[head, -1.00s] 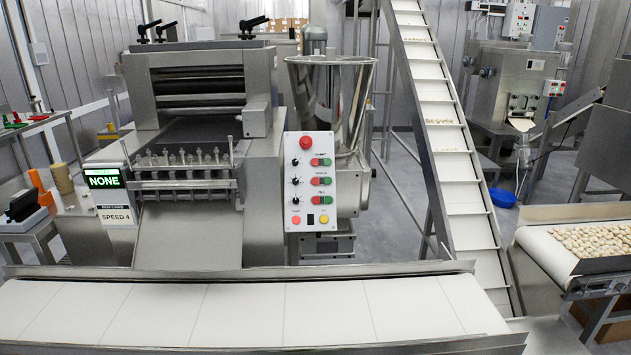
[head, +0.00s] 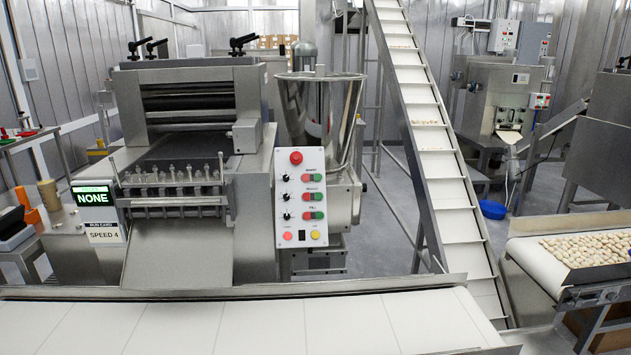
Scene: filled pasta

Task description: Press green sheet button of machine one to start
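A sheeting machine (head: 195,240) stands at centre left behind the front conveyor. Its white control panel (head: 290,232) faces me, upright and unobstructed. The panel has a round red button (head: 296,157) at the top, black knobs down the left, and three rows of paired green and red buttons. The top button pair (head: 313,177) has a small label above it that is too blurred to read surely. A display (head: 93,195) on the machine's left reads "NONE", with a "SPEED 4" card (head: 104,235) below it. Neither of my grippers is in view.
A white conveyor belt (head: 260,328) with a metal rail runs across the front, between me and the panel. A steel hopper (head: 320,110) and an inclined conveyor (head: 440,160) stand right of the machine. Another belt (head: 535,258) carries pasta pieces at far right.

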